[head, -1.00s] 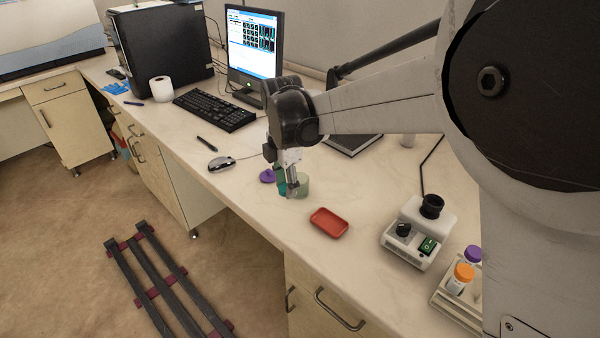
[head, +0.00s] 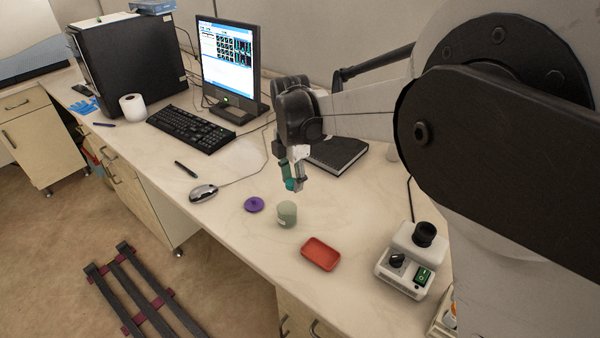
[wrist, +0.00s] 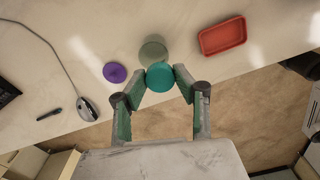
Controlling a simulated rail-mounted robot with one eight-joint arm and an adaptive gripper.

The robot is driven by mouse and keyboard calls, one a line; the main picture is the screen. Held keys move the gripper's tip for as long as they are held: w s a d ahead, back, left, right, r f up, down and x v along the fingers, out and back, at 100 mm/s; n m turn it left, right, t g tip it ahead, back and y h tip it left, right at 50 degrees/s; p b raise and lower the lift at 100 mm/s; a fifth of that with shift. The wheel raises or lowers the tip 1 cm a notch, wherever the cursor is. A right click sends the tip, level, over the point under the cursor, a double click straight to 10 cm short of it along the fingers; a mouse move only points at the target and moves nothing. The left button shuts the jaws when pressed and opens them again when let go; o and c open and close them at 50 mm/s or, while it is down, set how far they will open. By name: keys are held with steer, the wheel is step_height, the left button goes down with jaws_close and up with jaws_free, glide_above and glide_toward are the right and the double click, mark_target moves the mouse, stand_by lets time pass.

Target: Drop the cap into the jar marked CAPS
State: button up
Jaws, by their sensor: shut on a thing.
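A teal cap (wrist: 160,76) is pinched between the fingertips of my gripper (wrist: 161,80). In the head view the teal cap (head: 291,184) shows at the tips of my gripper (head: 295,182), held above the bench. A pale green jar (head: 287,215) stands upright on the bench, just below the gripper in the head view. A pale label shows on it, too small to read. In the wrist view the jar (wrist: 153,50) appears just beyond the cap, which overlaps its near edge. The jar and cap look apart.
A purple lid (head: 254,204) lies left of the jar, and a red tray (head: 321,254) stands to its right. A mouse (head: 203,193), a pen (head: 186,169), a black notebook (head: 337,153) and a white device (head: 411,262) are around. The bench's front edge is close.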

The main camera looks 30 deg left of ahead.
mark_target(293, 181)
step_height(293, 181, down, 4)
steer(key=shift+f+b, duration=0.15)
steer(key=shift+b, duration=0.55)
steer(key=o, duration=0.7)
steer(key=shift+o, duration=0.2)
step_height(293, 181, up, 12)
steer(key=shift+r, duration=0.1)
